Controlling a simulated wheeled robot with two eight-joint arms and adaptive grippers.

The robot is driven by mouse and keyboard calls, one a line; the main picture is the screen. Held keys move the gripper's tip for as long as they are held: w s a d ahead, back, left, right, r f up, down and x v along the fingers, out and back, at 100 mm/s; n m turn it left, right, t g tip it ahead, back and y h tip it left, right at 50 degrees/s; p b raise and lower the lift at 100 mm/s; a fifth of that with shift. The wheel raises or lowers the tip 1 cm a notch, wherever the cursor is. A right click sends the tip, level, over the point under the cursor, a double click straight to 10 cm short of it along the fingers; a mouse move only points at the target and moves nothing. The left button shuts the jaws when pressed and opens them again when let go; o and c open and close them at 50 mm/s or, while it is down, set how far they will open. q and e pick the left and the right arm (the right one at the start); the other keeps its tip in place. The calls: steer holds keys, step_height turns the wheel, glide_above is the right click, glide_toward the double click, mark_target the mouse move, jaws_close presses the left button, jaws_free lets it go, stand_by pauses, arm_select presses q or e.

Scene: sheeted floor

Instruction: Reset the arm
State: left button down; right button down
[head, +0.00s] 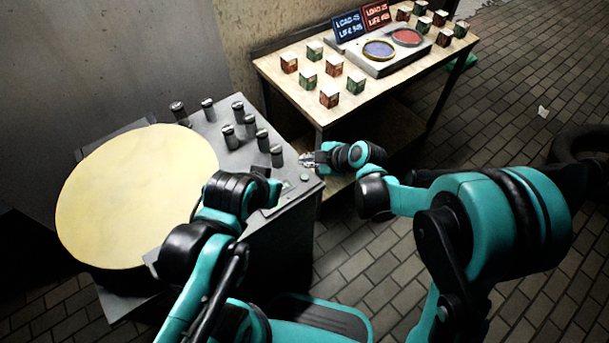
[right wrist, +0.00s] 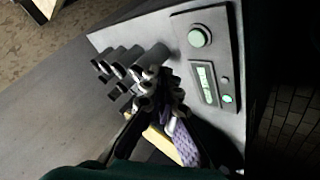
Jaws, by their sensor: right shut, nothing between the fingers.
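My right gripper (head: 309,159) is shut and empty. It hovers by the right edge of the grey machine top (head: 205,126), close to the nearest dark cylinders. In the right wrist view its dark fingers (right wrist: 160,98) are together, in front of the machine's surface, with the control panel (right wrist: 205,60) to their right. My right arm reaches in from the right of the head view. My left arm comes up from the bottom, its dark end (head: 262,188) over the front of the machine. The left fingers do not show clearly.
A large round pale-yellow disc (head: 140,190) lies at left. Several dark cylinders (head: 238,110) stand on the machine. Behind, a wooden table (head: 290,88) bears several small boxes (head: 329,95) and a two-pan device (head: 379,50) with display signs. Tiled floor (head: 530,60) is open at right.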

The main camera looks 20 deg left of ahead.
stand_by(0.4)
steer(key=s+d+r+m+t+h, duration=0.1)
steer(key=d+r+m+h, duration=0.1)
steer(key=d+r+m, duration=0.55)
steer(key=s+d+r+m+h, duration=0.1)
steer(key=s+d+m, duration=0.3)
steer(key=d, duration=0.4)
steer(key=s+d+r+m+t+h, duration=0.1)
steer(key=s+d+m+h, duration=0.2)
steer(key=s+d+m, duration=0.2)
steer(key=s+d+r+m+t+h, duration=0.1)
steer(key=s+d+m, duration=0.4)
steer(key=d, duration=0.6)
steer(key=shift+s+d+h, duration=0.35)
steer(key=shift+s+h, duration=0.25)
steer(key=shift+s, duration=0.15)
